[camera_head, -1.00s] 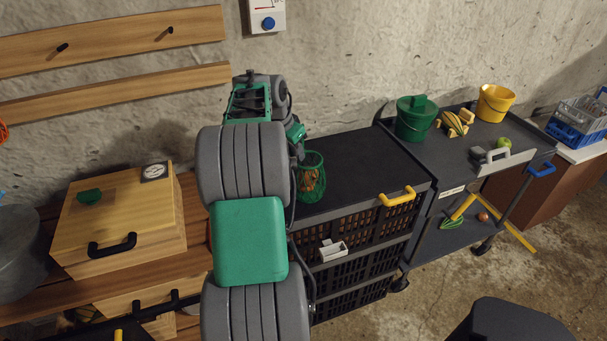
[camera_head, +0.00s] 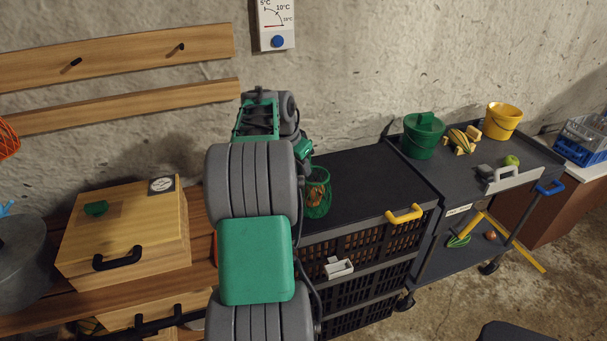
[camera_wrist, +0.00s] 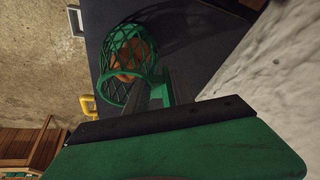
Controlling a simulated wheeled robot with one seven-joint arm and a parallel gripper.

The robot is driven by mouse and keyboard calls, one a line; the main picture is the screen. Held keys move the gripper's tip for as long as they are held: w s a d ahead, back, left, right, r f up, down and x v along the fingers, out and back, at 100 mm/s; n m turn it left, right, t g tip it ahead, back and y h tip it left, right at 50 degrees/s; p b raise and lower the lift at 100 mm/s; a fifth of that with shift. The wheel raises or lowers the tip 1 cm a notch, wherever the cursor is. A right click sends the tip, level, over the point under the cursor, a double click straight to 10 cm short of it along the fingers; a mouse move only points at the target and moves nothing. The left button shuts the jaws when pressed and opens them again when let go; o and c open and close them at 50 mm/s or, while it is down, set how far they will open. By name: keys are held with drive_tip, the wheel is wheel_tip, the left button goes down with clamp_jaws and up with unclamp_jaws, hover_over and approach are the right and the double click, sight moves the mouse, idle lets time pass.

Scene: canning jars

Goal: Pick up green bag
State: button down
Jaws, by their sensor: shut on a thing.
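The green bag (camera_head: 318,196) is a net bag with orange-brown things inside. In the head view it hangs just right of my arm, in front of the black top of the crate unit. In the wrist view the green bag (camera_wrist: 128,62) shows its open mesh and round rim. My gripper (camera_wrist: 160,95) is shut on the bag's green rim or handle; its fingers show at the near side of the bag. In the head view the fingertips are hidden behind my arm. I cannot tell whether the bag's bottom touches the black top.
The black crate unit (camera_head: 375,180) has a yellow handle (camera_head: 404,214). A dark cart (camera_head: 455,178) to the right carries a green bucket (camera_head: 422,140) and a yellow bucket (camera_head: 501,121). A wooden box (camera_head: 125,240) stands at left. The rough wall is close behind my arm.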

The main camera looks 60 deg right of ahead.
drive_tip(key=s+a+r+b, duration=0.1)
drive_tip(key=s+a+r, duration=0.2)
drive_tip(key=s+r, duration=0.3)
drive_tip(key=s+a+r+b, duration=0.1)
drive_tip(key=s+a+r, duration=0.2)
drive_tip(key=s+r, duration=0.3)
drive_tip(key=shift+s+r+b, duration=0.3)
drive_tip(key=shift+s+r, duration=0.05)
drive_tip(key=shift+r, duration=0.05)
drive_tip(key=shift+w, duration=0.1)
